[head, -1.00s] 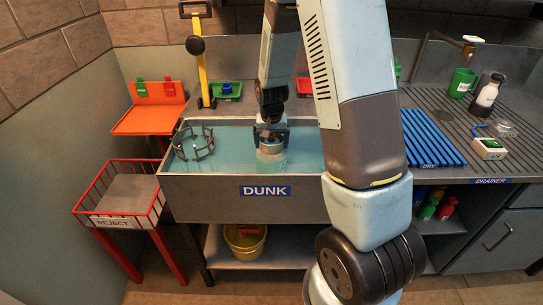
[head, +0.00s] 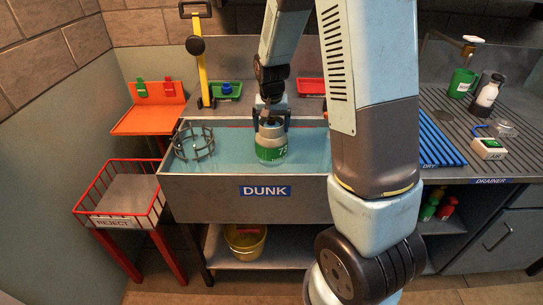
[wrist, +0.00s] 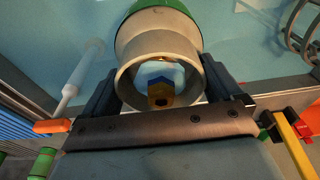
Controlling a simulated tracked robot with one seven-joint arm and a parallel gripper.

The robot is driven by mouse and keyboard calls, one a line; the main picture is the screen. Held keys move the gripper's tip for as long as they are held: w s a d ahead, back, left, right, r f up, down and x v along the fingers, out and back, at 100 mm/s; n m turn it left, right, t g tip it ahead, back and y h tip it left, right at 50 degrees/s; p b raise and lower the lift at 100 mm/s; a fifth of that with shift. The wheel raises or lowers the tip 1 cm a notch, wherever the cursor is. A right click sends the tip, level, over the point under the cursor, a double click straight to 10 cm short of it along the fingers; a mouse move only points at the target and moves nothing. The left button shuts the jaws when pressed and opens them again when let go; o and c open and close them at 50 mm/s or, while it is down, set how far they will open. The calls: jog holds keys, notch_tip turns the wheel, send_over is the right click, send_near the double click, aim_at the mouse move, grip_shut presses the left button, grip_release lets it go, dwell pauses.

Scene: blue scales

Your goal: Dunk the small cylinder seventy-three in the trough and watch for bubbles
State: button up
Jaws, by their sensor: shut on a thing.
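The small cylinder (head: 272,155) hangs upright over the trough, with a grey collar on top and a green band below. A white "7" shows on the band; the rest of the number is unclear. My gripper (head: 271,122) is shut on the collar from above. In the wrist view the fingers (wrist: 158,92) flank the pale collar, with a blue and yellow piece inside it. The trough (head: 215,200), labelled DUNK, holds blue water (head: 235,145). The cylinder's band looks clear of the water. I see no distinct bubbles.
A dark wire cage (head: 193,143) stands at the trough's left end. A red REJECT basket (head: 115,218) and an orange shelf (head: 150,117) are to the left.

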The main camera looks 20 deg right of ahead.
jog(key=shift+r, duration=6.1)
